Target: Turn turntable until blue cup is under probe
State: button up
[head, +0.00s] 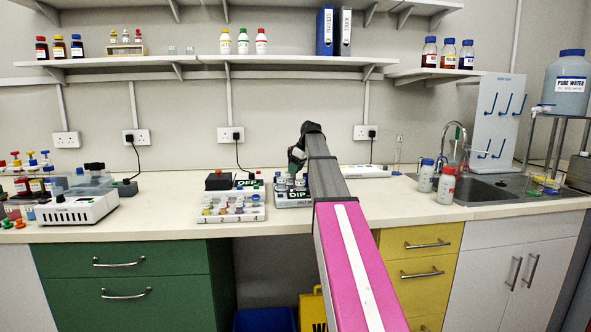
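I cannot make out a turntable plate, a probe or a blue cup there at this size. My gripper (297,161) points down above the back of the DIP station, at the far end of my arm. Its fingertips are small and dark, and I cannot tell whether they are open or touching anything.
A white rack numbered 1 to 4 (232,208) with several coloured-top pots stands just left of the DIP station. Behind it are a small black box (219,181) and an OFF sign (247,183). White-labelled bottles (446,184) stand right, before the sink (484,189).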

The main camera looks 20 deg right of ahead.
jog(key=shift+r, duration=0.1)
jog(key=v, duration=1)
jog(key=shift+r, duration=0.3)
jog(key=shift+s+d, duration=0.1)
